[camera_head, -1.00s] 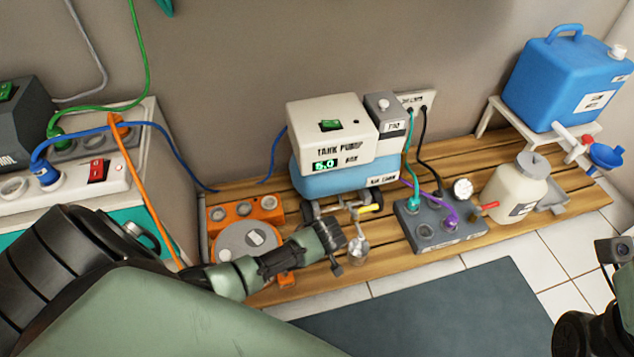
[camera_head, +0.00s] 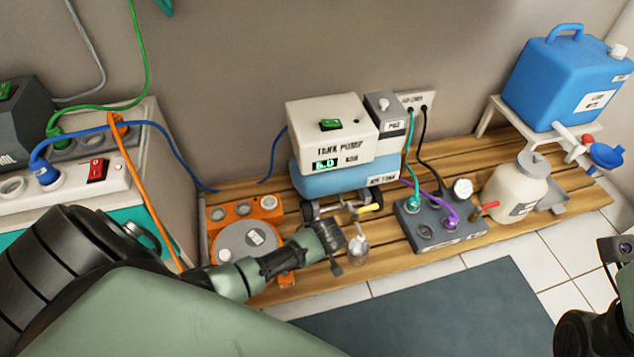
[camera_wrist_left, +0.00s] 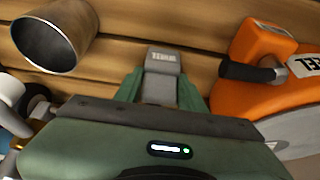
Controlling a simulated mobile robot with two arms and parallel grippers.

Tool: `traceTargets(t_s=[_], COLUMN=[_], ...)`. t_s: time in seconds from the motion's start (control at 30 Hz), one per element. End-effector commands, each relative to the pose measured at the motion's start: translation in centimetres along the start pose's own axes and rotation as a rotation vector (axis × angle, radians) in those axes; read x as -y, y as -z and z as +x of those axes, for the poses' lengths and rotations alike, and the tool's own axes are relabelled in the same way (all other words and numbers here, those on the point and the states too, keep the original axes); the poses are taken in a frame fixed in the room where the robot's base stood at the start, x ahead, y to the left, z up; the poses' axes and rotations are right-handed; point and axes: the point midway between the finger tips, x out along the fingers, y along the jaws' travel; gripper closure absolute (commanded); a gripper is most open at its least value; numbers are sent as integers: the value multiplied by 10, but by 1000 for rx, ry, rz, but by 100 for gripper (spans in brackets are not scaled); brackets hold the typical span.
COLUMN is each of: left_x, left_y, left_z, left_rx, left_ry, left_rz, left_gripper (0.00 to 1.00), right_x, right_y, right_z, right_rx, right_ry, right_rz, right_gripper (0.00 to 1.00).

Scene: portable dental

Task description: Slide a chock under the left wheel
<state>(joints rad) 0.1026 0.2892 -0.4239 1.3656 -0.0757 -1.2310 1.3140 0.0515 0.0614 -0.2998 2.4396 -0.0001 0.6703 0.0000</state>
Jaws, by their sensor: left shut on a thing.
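The tank pump (camera_head: 330,130) stands on a blue air tank (camera_head: 330,178) with dark wheels on the wooden slatted platform. Its left wheel (camera_head: 310,210) shows just behind my left gripper (camera_head: 334,250). In the left wrist view the gripper's green fingers (camera_wrist_left: 161,92) are shut on a small grey labelled chock (camera_wrist_left: 161,62), held over the slats. A dark wheel (camera_wrist_left: 38,107) shows at that view's left edge, apart from the chock. In the head view I cannot make out the chock. Only part of my right wrist shows at the lower right; its fingers are out of frame.
An orange reel (camera_wrist_left: 262,85) is on the other side. A grey socket box (camera_head: 440,225) with plugged cables and a cream bottle (camera_head: 515,190) stand right of the pump. A dark mat (camera_head: 430,310) lies in front.

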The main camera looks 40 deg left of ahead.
Motion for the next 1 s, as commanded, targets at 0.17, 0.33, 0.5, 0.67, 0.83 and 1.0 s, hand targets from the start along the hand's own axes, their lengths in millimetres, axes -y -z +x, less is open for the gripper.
traceTargets(t_s=[0.17,0.33,0.5,0.67,0.83,1.0], left_x=[0,0,0,-1,0,0], left_y=[6,11,15,20,25,29], left_z=[2,4,6,8,10,12], left_rx=[-1,-1,-1,-2,-1,-1], left_ry=[0,-1,-1,-1,0,0], left_rz=[-2,-1,0,-2,-2,-1], left_gripper=[100,100,100,100,100,100], right_x=[0,0,0,0,0,0], right_y=[0,0,0,0,-1,-1], right_z=[0,1,0,0,-1,-1], right_rx=[-1,-2,-1,2,4,4], right_ry=[0,0,-1,-2,-2,-2], right_rz=[0,0,0,1,1,1], right_gripper=[64,64,64,64,64,64])
